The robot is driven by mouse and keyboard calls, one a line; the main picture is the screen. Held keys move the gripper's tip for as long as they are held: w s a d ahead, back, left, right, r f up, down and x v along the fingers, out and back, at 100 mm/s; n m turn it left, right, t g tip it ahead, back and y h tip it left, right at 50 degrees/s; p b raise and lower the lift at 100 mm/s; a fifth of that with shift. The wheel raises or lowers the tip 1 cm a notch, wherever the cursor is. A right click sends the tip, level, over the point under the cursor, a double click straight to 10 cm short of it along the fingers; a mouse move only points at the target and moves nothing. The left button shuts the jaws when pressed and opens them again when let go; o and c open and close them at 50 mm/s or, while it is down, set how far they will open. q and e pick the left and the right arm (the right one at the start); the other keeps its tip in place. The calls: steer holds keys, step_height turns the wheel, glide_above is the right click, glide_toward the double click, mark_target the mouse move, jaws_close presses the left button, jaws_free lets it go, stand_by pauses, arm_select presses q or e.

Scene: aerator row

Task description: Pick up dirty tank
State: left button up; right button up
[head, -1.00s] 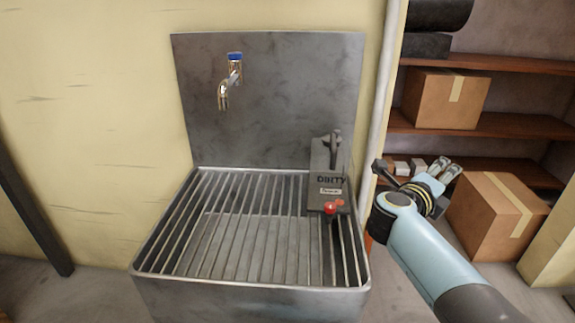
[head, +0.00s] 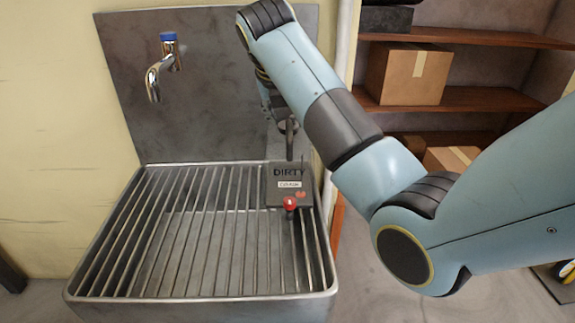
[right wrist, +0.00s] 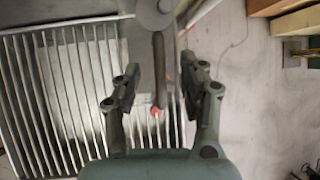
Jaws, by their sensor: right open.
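The dirty tank (head: 278,193) is a grey box labelled DIRTY with a red knob on its front. It stands on the slatted grate at the right side of the metal sink. Its dark upright handle (head: 290,138) rises at the back, partly hidden by my gripper. My right gripper (head: 283,118) is just above the tank at the handle's top. In the right wrist view the open fingers (right wrist: 164,82) lie either side of the handle (right wrist: 158,68), without visible contact. The red knob (right wrist: 156,112) shows below it. My left gripper is not in view.
The grated sink (head: 200,297) has a raised rim and a metal backsplash (head: 130,100). A tap (head: 155,80) with a blue top is on the backsplash, left of my arm. Shelves (head: 480,105) with a cardboard box (head: 405,78) stand to the right. The grate's left part is clear.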

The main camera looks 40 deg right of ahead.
mark_target(288, 126)
steer(key=x, duration=0.3)
steer(key=b+x, duration=0.1)
steer(key=shift+s+f, duration=0.15)
steer(key=shift+f, duration=0.35)
steer(key=shift+c, duration=0.3)
jaws_close()
steer(key=shift+r, duration=0.1)
